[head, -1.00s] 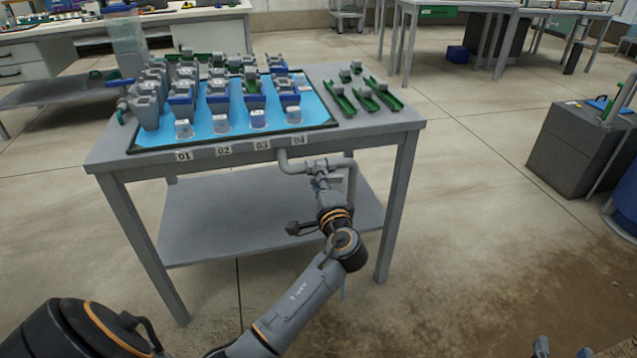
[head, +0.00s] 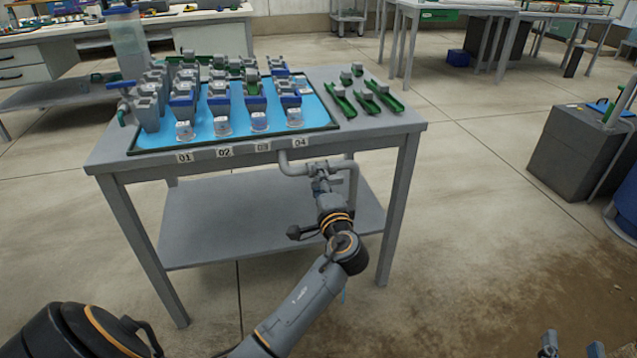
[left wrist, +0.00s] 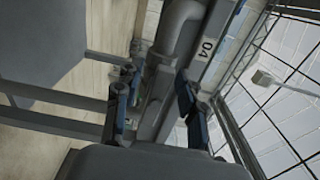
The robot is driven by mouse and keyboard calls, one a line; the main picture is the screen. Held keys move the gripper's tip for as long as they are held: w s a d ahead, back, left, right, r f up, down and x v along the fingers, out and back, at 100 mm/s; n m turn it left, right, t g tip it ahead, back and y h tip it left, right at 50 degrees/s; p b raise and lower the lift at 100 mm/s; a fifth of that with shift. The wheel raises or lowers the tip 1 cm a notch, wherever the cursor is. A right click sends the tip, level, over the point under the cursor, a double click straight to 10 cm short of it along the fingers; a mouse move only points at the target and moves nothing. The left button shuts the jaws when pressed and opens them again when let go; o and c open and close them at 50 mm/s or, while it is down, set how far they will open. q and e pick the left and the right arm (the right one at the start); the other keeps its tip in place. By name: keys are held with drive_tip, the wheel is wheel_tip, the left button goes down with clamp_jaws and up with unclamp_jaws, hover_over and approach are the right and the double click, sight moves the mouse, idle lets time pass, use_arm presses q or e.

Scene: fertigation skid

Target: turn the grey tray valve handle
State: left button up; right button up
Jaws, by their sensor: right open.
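The grey tray valve (head: 319,171) sits on the grey pipe under the front edge of the table, below label 04. My left gripper (head: 320,184) reaches up to it from below. In the left wrist view, the two blue-padded fingers of my left gripper (left wrist: 156,103) stand apart, one on each side of a grey bar-like part, seemingly the valve handle (left wrist: 156,97). I see no clear grip on it; the exact contact is hard to tell. My right gripper (head: 573,349) shows only its two separated fingertips at the bottom right edge, empty.
The grey table (head: 375,128) carries a blue tray (head: 215,128) with several grey and blue units and clear cups. Green channels (head: 366,100) lie to its right. A lower shelf (head: 220,225) is behind my left arm. Open floor lies to the right, before a grey cabinet (head: 570,150).

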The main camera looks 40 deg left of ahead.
use_arm(q)
drive_tip(key=v, duration=1.2)
